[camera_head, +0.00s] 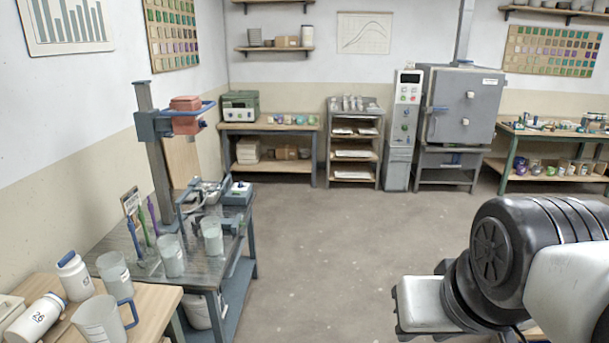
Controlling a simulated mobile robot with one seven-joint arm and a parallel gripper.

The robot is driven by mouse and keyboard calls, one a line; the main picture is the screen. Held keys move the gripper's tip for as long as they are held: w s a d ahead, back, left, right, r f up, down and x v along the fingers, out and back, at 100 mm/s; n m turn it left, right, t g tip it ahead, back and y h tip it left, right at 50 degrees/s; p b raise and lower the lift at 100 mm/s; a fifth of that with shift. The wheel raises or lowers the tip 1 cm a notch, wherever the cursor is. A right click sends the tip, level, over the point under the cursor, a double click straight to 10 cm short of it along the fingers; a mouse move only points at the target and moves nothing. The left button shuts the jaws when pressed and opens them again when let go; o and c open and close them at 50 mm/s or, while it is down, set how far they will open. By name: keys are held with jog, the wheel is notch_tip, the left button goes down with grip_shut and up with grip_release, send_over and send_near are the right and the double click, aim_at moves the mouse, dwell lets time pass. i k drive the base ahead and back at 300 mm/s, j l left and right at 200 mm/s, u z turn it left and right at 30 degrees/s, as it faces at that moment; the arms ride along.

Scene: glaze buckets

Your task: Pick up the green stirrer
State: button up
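The green stirrer (143,226) is a thin upright stick at the back left of the dark-topped bench (195,278). It stands between a blue stirrer (134,238) on its left and a purple stirrer (153,214) on its right. Its lower end is hard to make out near a clear vessel. Part of my own arm fills the lower right corner, far from the stirrers. My gripper is not in view.
Clear beakers (171,256) stand close in front of the stirrers. A column stand (158,165) rises behind them. A near wooden table holds a jug (98,319) and white jars (74,276). The grey floor (310,245) in the middle is clear.

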aim_at(141, 214)
jog(key=i+u, duration=0.15)
jog(key=i, duration=0.35)
jog(key=i+l+u, duration=0.2)
jog(key=i, duration=0.3)
jog(key=i+l+u, duration=0.15)
jog(key=i, duration=0.35)
jog(key=i+u, duration=0.2)
jog(key=u, duration=0.2)
jog(key=i+u, duration=0.15)
jog(key=u, duration=0.25)
jog(key=i+l+u, duration=0.1)
jog(key=u, duration=0.3)
jog(key=i+l+u, duration=0.15)
jog(key=u, duration=0.25)
jog(key=i+l+u, duration=0.25)
jog(key=u, duration=0.15)
jog(key=i+l+u, duration=0.45)
jog(key=k+j, duration=0.1)
